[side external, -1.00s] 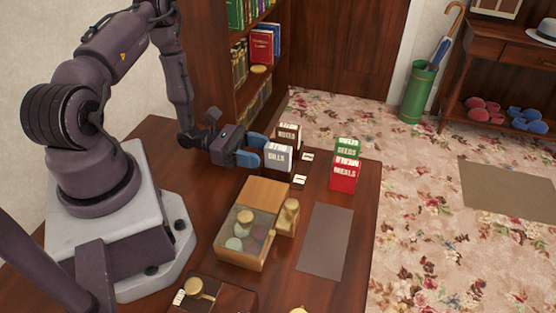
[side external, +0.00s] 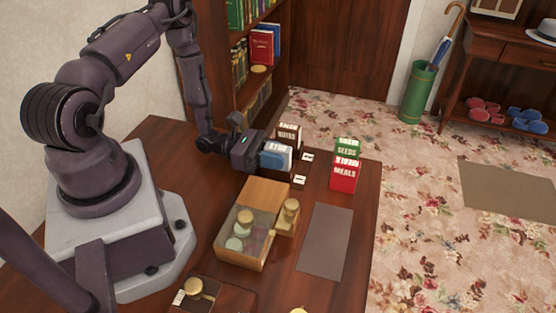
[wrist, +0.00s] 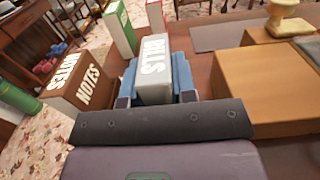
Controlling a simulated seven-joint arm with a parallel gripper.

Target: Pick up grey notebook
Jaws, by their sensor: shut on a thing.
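A brown NOTES block (side external: 288,136) stands close behind the grey notebook. Green SEEDS (side external: 347,149) and red MEALS (side external: 344,174) blocks stand to the right. A grey mat (side external: 325,242) lies front right.

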